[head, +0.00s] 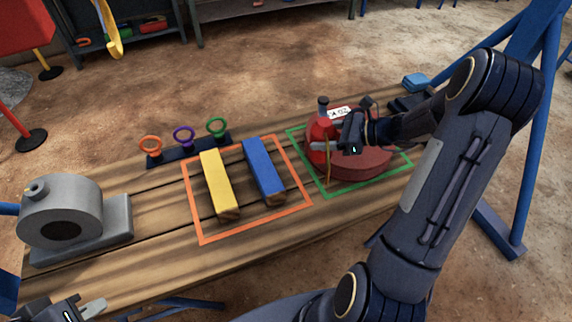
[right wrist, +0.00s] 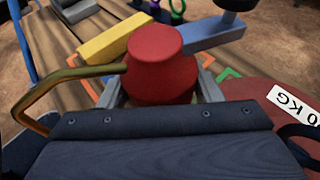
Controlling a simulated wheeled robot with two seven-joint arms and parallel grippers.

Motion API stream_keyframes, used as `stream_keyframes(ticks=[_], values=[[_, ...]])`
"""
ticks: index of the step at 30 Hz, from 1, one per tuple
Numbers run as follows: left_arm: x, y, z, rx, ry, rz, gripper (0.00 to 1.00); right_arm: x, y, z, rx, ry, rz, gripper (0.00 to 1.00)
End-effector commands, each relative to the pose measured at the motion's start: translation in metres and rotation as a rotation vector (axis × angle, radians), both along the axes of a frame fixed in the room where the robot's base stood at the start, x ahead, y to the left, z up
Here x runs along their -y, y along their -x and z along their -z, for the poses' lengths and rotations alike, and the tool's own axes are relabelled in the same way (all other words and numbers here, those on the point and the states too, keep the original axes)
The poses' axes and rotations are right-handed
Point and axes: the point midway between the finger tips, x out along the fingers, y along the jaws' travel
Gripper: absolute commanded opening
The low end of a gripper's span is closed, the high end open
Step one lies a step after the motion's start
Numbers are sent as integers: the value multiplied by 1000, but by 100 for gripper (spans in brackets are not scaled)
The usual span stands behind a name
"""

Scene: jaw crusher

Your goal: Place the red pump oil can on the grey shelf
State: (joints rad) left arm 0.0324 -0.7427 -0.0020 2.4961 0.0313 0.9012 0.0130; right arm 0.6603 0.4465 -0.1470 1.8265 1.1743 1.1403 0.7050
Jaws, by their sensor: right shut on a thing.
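The red pump oil can (head: 318,133) is upright at the left side of the green outline on the wooden bench. It also shows in the right wrist view (right wrist: 158,65), with its brass spout at the left. My right gripper (head: 343,137) is shut on the can, with one finger on each side of its body in the right wrist view. I cannot tell whether the can touches the bench. A dark grey shelf (head: 126,37) with several items stands at the back left, beyond the bench. My left gripper (head: 82,308) is at the bottom left, partly cut off; its opening is unclear.
A red 20 KG weight (head: 362,162) lies beside the can. Yellow (head: 219,184) and blue (head: 263,167) bars lie in an orange outline. A ring-handled rack (head: 188,150) and a grey motor-like housing (head: 62,212) stand leftward. A blue frame (head: 530,130) is at right.

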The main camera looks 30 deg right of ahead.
Motion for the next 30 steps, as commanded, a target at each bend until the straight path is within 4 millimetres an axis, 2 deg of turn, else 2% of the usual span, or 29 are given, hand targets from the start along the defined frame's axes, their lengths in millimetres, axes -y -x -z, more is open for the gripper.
stream_keyframes(ticks=[1,5,6,12,22,27,30], values=[[0,0,5,0,0,0,0,-13,-8,8,0,-4,-6,26],[0,0,11,0,0,0,0,-40,-26,22,1,-3,-5,26],[0,0,14,0,0,0,0,-46,-30,31,-2,-5,-3,26],[0,0,23,0,0,0,0,-67,-45,62,0,-3,-1,26],[0,0,30,0,0,0,0,-82,-56,84,-1,-3,-1,26],[0,0,38,0,0,0,0,-80,-55,110,0,-1,1,26],[0,0,37,0,0,0,0,-79,-55,111,2,-1,2,26]])
